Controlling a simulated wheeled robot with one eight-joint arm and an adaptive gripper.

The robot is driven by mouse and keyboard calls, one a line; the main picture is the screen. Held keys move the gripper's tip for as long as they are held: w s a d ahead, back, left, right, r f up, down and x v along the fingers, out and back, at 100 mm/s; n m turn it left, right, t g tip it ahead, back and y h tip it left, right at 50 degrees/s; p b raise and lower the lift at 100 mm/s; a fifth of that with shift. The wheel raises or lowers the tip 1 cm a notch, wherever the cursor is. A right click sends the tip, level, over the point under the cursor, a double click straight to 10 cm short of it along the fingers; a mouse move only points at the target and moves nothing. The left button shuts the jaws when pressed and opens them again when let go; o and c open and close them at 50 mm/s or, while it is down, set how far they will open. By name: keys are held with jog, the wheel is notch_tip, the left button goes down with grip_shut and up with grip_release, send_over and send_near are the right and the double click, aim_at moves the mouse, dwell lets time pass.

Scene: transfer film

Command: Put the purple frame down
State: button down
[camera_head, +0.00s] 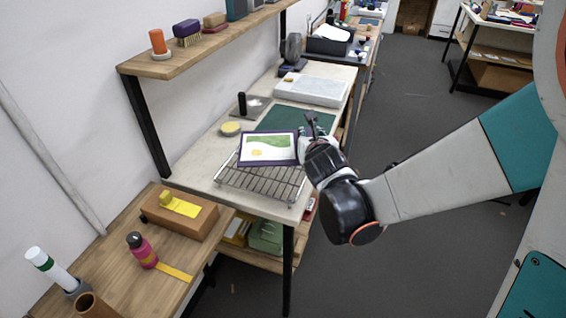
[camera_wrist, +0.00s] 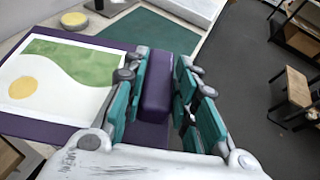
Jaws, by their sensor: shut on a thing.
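The purple frame (camera_head: 268,162) holds a white print with a green shape and a yellow spot. In the head view it is above or on the wire rack (camera_head: 258,183); I cannot tell whether they touch. My gripper (camera_head: 308,140) is at the frame's right side. In the wrist view the frame (camera_wrist: 30,126) fills the left, and my gripper (camera_wrist: 158,90) is shut on a purple block-like part at its right edge. The rack is partly hidden under the frame.
A green mat (camera_head: 290,119) lies behind the rack, with a pale flat slab (camera_head: 311,90) beyond it. A yellow round pad (camera_head: 230,128) and a black upright handle (camera_head: 242,104) are to the left. A wooden shelf (camera_head: 190,52) overhangs the wall side.

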notch_tip(320, 180, down, 12)
jog(key=b, duration=0.8)
jog(key=shift+d, duration=0.1)
jog(key=shift+f, duration=0.2)
jog(key=c, duration=1.3)
grip_release()
jog(key=shift+r, duration=0.15)
